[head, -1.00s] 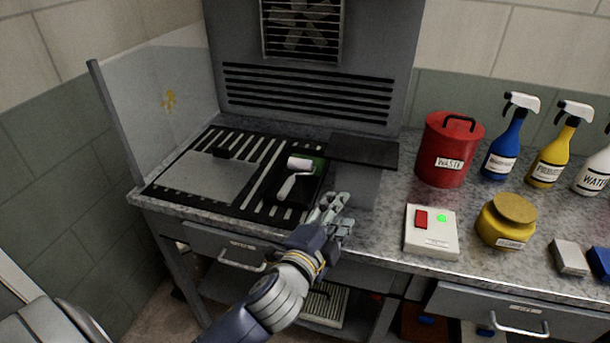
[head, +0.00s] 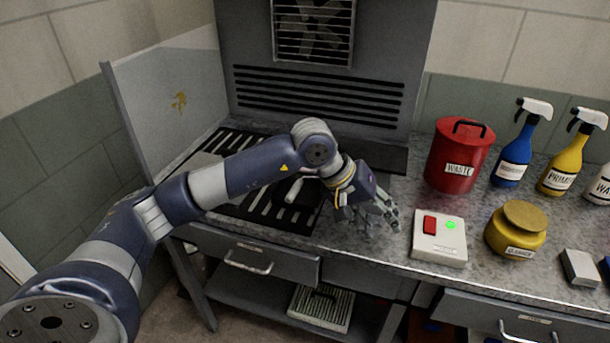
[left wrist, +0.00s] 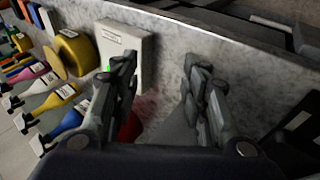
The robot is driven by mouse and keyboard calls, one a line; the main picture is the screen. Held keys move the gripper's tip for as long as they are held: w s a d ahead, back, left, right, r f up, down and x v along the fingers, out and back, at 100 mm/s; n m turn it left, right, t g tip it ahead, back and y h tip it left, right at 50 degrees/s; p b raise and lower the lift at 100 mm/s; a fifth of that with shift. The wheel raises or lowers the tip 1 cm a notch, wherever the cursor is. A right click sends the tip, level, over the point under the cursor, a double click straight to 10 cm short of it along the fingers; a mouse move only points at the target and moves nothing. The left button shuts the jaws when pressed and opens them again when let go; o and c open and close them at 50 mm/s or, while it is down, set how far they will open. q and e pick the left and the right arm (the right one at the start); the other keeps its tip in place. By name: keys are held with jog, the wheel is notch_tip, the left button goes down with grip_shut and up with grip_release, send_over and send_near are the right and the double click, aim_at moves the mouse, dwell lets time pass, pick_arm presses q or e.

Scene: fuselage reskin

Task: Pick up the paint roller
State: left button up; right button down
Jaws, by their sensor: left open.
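The paint roller lies in a black tray on the slotted bench top. In the head view my left arm crosses in front of it, so only its white handle (head: 294,190) shows; the roller head is hidden. My left gripper (head: 383,212) is open and empty, over the bench to the right of the roller and left of the white switch box. In the left wrist view its two fingers (left wrist: 160,80) are apart with bare grey bench top between them. I cannot make out the roller there. My right gripper is not in view.
The white switch box (head: 439,239) with a red switch and green light is just right of the gripper. Beyond are a red waste can (head: 458,160), a yellow jar (head: 515,231) and spray bottles (head: 520,145). A clear side panel (head: 165,120) stands at the left.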

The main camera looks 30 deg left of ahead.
pick_arm(q)
jog(key=w+a+r+m+y, duration=0.15)
jog(key=a+y, duration=0.35)
jog(key=a, duration=0.8)
jog(key=y, duration=0.3)
send_near(296, 186)
jog(key=p+x, duration=0.1)
jog(key=x, duration=0.3)
jog(key=shift+w+d+f, duration=0.1)
jog(key=shift+d, duration=0.1)
jog(key=x, duration=0.2)
jog(key=p+x, duration=0.2)
jog(key=x, duration=0.1)
jog(key=shift+w+a+f, duration=0.15)
jog(key=shift+a+f, duration=0.1)
jog(key=shift+a, duration=0.1)
grip_shut()
